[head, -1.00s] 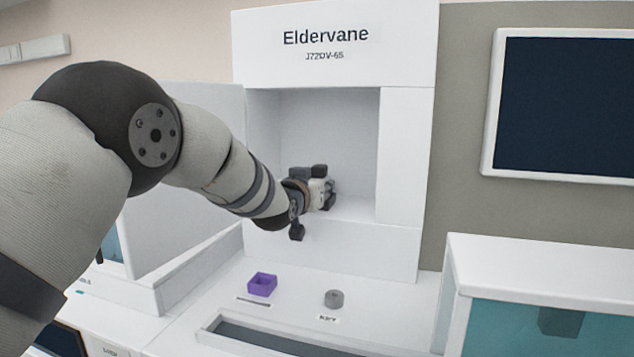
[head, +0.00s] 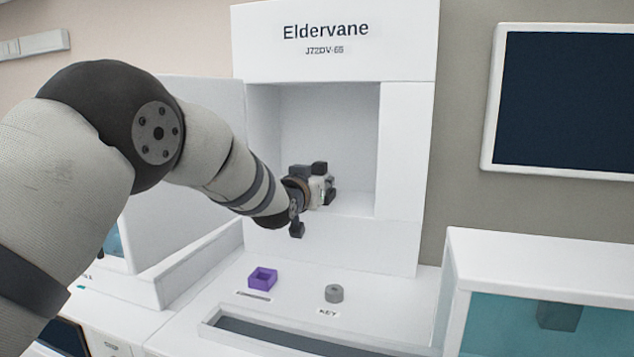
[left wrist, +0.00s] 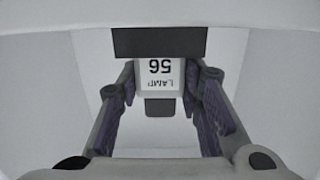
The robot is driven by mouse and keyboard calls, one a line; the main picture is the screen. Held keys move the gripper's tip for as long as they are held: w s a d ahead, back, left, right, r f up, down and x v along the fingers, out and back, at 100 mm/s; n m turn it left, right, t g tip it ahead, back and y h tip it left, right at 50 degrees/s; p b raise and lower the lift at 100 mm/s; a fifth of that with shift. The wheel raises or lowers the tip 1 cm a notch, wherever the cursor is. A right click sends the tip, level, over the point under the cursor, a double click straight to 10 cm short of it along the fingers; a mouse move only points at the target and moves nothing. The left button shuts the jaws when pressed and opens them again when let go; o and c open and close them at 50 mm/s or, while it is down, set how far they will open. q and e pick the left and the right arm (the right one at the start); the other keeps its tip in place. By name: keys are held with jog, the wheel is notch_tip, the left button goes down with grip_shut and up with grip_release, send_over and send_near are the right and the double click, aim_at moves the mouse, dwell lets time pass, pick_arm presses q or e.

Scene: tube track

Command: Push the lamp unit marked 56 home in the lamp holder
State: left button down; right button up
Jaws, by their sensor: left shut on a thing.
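The lamp unit marked 56 (left wrist: 160,74) shows in the left wrist view with its white label upside down. It sits between the fingers of my left gripper (left wrist: 160,105), which is shut on it. In the head view my left gripper (head: 325,190) is inside the open white bay of the Eldervane machine (head: 345,125). My right gripper is not in view.
The bay walls stand close around my left gripper. A teal-fronted white cabinet (head: 550,265) stands at the right.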

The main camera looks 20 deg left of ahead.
pick_arm(q)
jog(key=shift+f, duration=0.2)
jog(key=c, duration=1.1)
grip_release()
jog(key=shift+o, duration=0.2)
jog(key=s+r, duration=0.1)
jog(key=s, duration=1.1)
jog(key=shift+a+r, duration=0.15)
jog(key=shift+a, duration=0.05)
